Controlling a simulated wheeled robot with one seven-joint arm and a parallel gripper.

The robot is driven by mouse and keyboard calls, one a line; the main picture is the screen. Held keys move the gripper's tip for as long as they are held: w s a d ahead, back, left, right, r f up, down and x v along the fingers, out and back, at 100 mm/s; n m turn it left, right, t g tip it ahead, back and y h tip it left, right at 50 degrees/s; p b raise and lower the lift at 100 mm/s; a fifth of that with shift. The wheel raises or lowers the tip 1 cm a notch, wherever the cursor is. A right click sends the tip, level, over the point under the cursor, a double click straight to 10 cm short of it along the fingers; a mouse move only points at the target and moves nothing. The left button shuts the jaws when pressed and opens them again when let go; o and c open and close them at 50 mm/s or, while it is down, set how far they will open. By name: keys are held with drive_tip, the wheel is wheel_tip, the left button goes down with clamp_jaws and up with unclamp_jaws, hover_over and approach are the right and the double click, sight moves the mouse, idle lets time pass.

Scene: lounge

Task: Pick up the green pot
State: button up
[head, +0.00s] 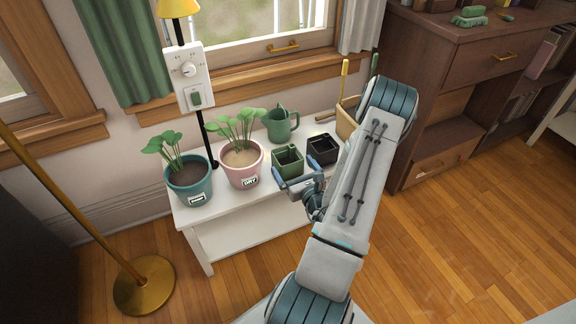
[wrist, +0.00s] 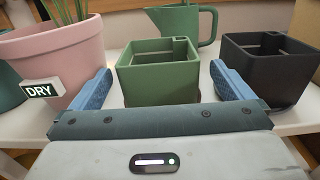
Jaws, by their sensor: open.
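The green pot (head: 287,163) is a small square pot on the white bench (head: 219,211), between the pink pot and the black pot. In the wrist view the green pot (wrist: 158,76) stands upright straight ahead, and its inside looks empty. My gripper (wrist: 162,88) is open, with one blue finger to the left of the green pot and the other to its right. The fingers look apart from the pot's walls. In the head view my gripper (head: 297,183) is low at the bench's front edge, just before the green pot.
A pink pot (wrist: 50,57) labelled DRY stands close left, a black square pot (wrist: 270,68) close right. A green watering can (wrist: 189,22) is behind. A teal pot (head: 189,187) with a plant is further left. A tan container (head: 346,122) is at the right.

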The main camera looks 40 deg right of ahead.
sight(282, 151)
drive_tip(key=b+x, duration=0.1)
drive_tip(key=x, duration=0.3)
drive_tip(key=shift+a+f+b, duration=0.1)
drive_tip(key=shift+f+b, duration=0.15)
drive_tip(key=shift+b, duration=0.15)
drive_tip(key=shift+w+r, duration=0.1)
drive_tip(key=shift+w, duration=0.3)
drive_tip(key=c, duration=1.1)
drive_tip(key=shift+o, duration=0.2)
drive_tip(key=shift+r, duration=0.1)
